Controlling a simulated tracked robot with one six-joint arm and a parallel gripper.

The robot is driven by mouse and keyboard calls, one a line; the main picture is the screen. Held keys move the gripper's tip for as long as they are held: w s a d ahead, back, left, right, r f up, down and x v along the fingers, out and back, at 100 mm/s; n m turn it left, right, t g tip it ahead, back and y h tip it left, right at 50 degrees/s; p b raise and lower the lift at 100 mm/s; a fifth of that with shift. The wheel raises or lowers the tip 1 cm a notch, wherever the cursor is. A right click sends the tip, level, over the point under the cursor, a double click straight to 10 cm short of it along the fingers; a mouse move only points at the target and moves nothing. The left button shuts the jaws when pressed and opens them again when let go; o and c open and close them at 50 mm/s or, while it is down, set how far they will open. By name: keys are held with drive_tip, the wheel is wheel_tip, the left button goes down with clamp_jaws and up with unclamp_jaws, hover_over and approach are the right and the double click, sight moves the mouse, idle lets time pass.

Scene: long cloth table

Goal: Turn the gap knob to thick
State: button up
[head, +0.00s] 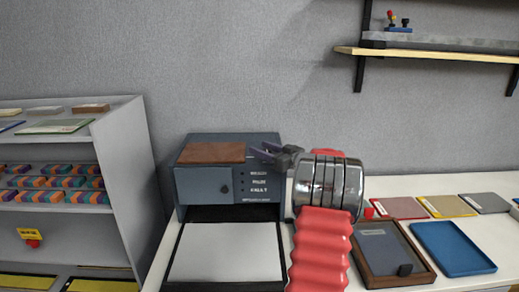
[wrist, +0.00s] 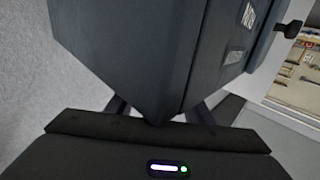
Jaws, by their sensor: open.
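A grey-blue machine (head: 190,187) stands on the table, with a small dark knob (head: 224,188) on its front door. White lettering beside the knob is too small to read surely, so its setting cannot be told. My gripper (head: 262,152) is open and empty near the machine's upper right edge, above and right of the knob. In the wrist view a dark box corner (wrist: 135,65) fills the middle, close to my gripper (wrist: 160,112), whose fingers are partly hidden. A dark knob-like part (wrist: 288,28) juts out at upper right.
A brown block (head: 212,153) lies on the machine, and a white sheet (head: 226,252) lies in front. A framed tray (head: 420,268), a blue tray (head: 452,249) and coloured plates (head: 400,207) are right. A shelf rack (head: 125,150) stands left; a wall shelf (head: 440,53) hangs upper right.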

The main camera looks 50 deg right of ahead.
drive_tip(key=s, duration=1.2)
drive_tip(key=shift+a, duration=0.3)
drive_tip(key=shift+w, duration=0.1)
